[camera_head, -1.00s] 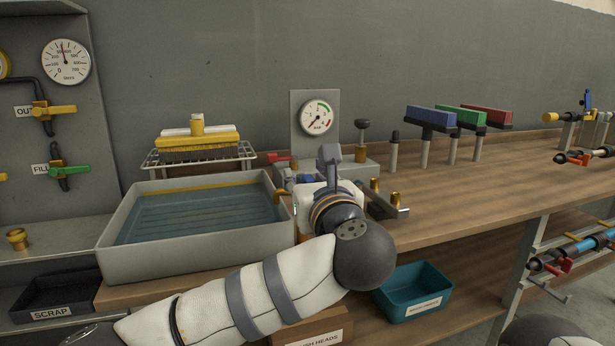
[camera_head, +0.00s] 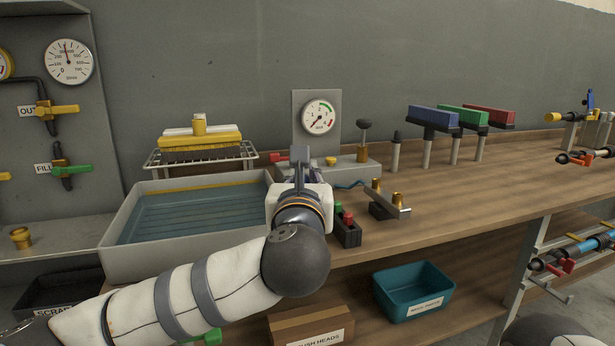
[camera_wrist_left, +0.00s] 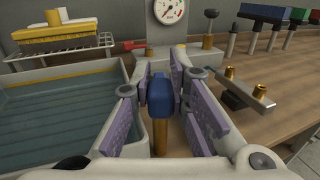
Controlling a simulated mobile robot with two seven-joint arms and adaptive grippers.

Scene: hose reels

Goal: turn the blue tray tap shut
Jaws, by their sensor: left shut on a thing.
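The blue tray tap's handle (camera_wrist_left: 161,95) stands between my left gripper's fingers in the left wrist view, above a brass stem. My left gripper (camera_wrist_left: 178,80) is shut on the blue handle. In the head view, the left gripper (camera_head: 299,165) is at the right end of the grey tray (camera_head: 190,262), and the gripper and wrist mostly hide the tap. The tray holds water (camera_head: 190,217), with its surface below the rim. My right gripper is not in view.
A small block with red and green buttons (camera_head: 346,232) stands close right of my left wrist. A metal bracket with brass fittings (camera_head: 385,207) lies beyond it. A gauge (camera_head: 319,118) stands behind.

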